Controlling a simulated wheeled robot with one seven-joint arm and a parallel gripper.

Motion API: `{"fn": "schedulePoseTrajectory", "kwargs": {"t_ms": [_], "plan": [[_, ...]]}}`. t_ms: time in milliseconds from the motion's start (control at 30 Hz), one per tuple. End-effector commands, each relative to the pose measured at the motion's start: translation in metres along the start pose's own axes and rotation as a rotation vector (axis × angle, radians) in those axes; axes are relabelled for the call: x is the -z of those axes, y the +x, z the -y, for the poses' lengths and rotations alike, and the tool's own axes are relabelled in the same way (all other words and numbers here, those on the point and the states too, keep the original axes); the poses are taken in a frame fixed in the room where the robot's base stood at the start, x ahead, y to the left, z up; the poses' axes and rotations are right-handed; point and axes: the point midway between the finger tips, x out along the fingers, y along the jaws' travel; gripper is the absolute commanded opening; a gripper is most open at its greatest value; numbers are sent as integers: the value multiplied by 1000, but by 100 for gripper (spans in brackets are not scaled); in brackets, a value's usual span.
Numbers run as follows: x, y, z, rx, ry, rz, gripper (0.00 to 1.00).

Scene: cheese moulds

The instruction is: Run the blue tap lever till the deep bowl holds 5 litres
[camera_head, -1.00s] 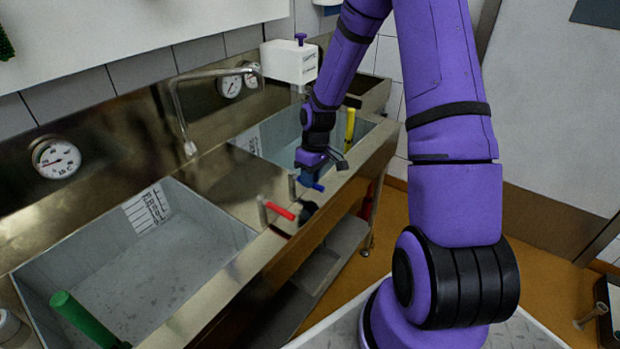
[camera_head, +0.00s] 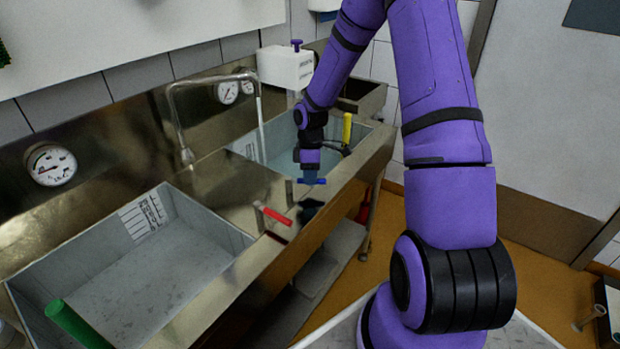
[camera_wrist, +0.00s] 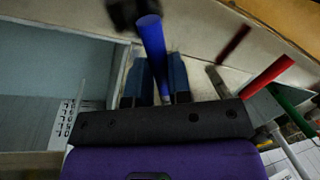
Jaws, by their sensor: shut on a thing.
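The blue tap lever (camera_head: 313,182) sits on the sink's front ledge beside the far basin. My gripper (camera_head: 309,170) is shut on it, pointing down; in the wrist view the blue lever (camera_wrist: 152,45) runs between the two fingers. A thin pale stream (camera_head: 262,125) falls into the far basin (camera_head: 274,143), the bowl beside the blue lever. Its wall scale (camera_wrist: 70,122) shows in the wrist view, but I cannot read the water level. The near basin (camera_head: 150,280) has its own scale (camera_head: 143,214) and shows no clear water.
A red lever (camera_head: 273,215) stands close to the left of my gripper. A green handle (camera_head: 75,325) rises in the near basin and a yellow one (camera_head: 347,128) at the far basin. A white box (camera_head: 287,68) is behind.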

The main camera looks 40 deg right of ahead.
Motion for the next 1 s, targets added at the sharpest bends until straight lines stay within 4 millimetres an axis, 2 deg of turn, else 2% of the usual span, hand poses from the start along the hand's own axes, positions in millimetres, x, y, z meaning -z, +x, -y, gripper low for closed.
{"fn": "schedulePoseTrajectory", "kwargs": {"t_ms": [600,633,700,733,1000], "plan": [[0,-1,-4,-2,-49,9,0],[0,-1,-4,-2,-49,9,23],[0,-1,-4,-2,-49,9,39],[0,-1,-4,-2,-49,9,44],[0,-2,-4,-1,-49,9,44]]}}
